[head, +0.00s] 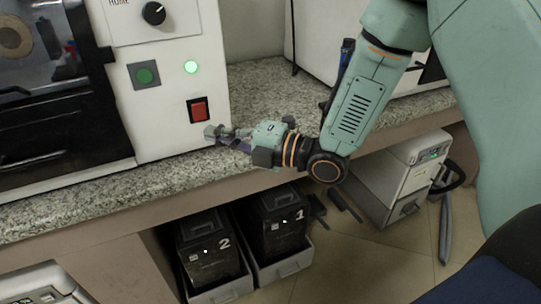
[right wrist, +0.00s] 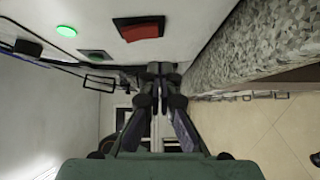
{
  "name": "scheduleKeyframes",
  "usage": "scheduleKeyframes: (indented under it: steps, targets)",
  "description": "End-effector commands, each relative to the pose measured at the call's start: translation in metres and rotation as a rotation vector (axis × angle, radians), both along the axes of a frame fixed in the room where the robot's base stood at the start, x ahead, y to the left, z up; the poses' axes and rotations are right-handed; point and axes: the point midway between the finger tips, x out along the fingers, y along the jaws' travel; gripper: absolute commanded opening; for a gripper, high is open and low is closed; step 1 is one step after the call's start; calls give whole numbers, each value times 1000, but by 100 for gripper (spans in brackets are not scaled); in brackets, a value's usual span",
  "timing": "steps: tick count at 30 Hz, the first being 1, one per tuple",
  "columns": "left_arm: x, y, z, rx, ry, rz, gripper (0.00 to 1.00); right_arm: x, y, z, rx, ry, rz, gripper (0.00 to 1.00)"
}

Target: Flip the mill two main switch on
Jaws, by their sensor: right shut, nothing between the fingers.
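The red main switch (head: 198,110) is a rocker in a dark frame on the white front panel of the mill (head: 170,85), low and near its right edge. The switch also shows at the top of the right wrist view (right wrist: 139,29). A green lamp (head: 191,67) above it is lit. My right gripper (head: 212,132) is shut and empty, just below and right of the switch, close to the panel. I cannot tell whether its tips touch the panel. My left gripper is out of view.
A green button (head: 145,75) and a black knob (head: 154,13) are on the same panel. The granite counter (head: 110,190) runs beneath the mill. Dark boxes marked 2 (head: 208,258) and 1 (head: 283,225) stand below. The counter right of the mill is mostly clear.

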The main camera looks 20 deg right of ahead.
Motion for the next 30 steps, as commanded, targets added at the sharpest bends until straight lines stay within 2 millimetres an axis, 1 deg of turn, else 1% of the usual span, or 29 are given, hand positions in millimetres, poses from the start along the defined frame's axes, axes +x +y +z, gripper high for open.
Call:
scheduleKeyframes:
  steps: [2, 3, 18, 24, 30]
  targets:
    - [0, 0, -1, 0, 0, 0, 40, 1, 0, -1, -1, -1, 0, 0]
    - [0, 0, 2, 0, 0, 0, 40, -2, -6, 0, 3, 2, -3, 0]
    - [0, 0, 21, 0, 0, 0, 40, -39, -46, -6, 4, 1, -4, 0]
    - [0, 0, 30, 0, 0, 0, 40, -54, -60, -9, 3, 1, -3, 0]
    - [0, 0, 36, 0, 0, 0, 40, -64, -68, -11, 1, 0, -1, 0]
